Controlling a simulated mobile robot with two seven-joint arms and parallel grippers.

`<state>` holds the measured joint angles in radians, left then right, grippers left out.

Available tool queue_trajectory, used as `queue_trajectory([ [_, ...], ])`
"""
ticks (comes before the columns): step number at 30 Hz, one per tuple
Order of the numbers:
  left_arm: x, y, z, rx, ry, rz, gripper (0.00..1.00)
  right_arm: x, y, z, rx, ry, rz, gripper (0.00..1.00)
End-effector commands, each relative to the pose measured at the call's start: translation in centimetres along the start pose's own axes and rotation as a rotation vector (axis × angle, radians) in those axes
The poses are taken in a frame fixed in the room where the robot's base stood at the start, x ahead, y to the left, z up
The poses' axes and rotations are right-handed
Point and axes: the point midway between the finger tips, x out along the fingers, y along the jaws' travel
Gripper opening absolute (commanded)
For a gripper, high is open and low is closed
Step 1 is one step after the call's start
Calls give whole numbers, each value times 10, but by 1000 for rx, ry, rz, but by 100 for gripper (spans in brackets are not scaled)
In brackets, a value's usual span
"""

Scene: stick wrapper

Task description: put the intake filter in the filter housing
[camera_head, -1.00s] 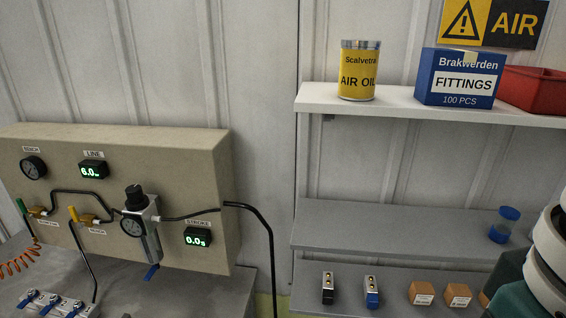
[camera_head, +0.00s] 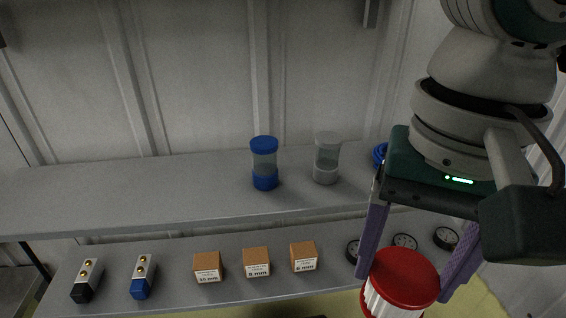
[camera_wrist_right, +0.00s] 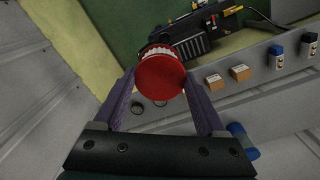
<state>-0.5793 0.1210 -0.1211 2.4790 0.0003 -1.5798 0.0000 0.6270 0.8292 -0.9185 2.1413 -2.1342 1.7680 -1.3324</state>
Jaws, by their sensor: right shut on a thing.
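The intake filter (camera_head: 402,275) appears to be the short cylinder with a red cap and white pleated side. My right gripper (camera_head: 405,285) is shut on it, with one purple finger on each side, and holds it in front of the lower shelf. In the right wrist view the red cap (camera_wrist_right: 161,78) sits between the fingertips, with white pleats showing beyond it. A black ribbed machine (camera_wrist_right: 190,42) lies past the filter in that view. I cannot pick out the filter housing with certainty. My left gripper is not in view.
The upper grey shelf (camera_head: 120,195) carries a blue-capped clear bowl (camera_head: 264,163) and a grey-capped one (camera_head: 326,158). The lower shelf holds a black valve block (camera_head: 87,280), a blue one (camera_head: 143,277), small cartons (camera_head: 256,262) and round gauges (camera_head: 404,242).

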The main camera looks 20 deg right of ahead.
Motion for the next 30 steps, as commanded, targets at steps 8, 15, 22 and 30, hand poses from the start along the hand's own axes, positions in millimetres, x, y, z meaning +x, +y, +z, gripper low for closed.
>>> queue_trajectory([
  [8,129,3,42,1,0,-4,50,121,-9,-22,571,0,-2,18],
  [15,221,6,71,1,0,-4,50,204,-16,-39,1068,-1,-3,18],
  [22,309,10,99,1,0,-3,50,282,-22,-53,1544,-2,-4,18],
  [30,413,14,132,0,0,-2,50,372,-28,-68,2098,-1,-4,18],
])
